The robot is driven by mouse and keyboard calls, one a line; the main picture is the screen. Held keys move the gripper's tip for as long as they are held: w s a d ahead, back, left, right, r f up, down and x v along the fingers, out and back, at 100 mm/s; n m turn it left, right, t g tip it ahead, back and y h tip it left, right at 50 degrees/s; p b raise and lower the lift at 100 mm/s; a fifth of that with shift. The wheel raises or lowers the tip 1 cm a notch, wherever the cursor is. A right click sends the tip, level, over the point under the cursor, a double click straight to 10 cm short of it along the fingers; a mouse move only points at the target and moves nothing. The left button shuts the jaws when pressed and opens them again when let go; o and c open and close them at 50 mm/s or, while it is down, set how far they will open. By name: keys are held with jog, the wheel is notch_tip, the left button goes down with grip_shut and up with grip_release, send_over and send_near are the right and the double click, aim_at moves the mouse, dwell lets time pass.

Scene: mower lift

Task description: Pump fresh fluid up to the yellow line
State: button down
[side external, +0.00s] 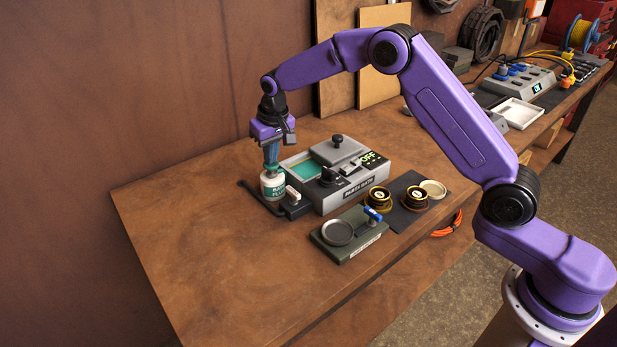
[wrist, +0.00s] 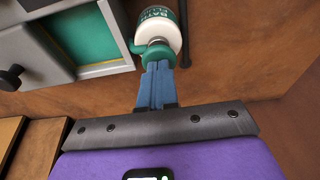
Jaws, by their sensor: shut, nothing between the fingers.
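A white bottle with a green label (side external: 273,187) stands upright at the left end of a grey machine (side external: 345,190). Its green pump head (wrist: 155,50) shows in the wrist view. My gripper (side external: 271,164) points down over the bottle, its blue fingers shut and empty. In the wrist view its fingertips (wrist: 157,66) are at the pump head; I cannot tell whether they touch or press it. The machine's open basin (side external: 303,169) holds green fluid, which also shows in the wrist view (wrist: 88,30).
A small block with a white top (side external: 294,200) and a dark rod (side external: 258,198) lie close to the bottle. A green stand with a round dish (side external: 340,233) is in front. Two black-and-gold cups (side external: 378,199) sit on a dark mat. The table's left side is clear.

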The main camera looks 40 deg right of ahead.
jog(key=shift+f, duration=0.55)
jog(key=shift+r, duration=2.75)
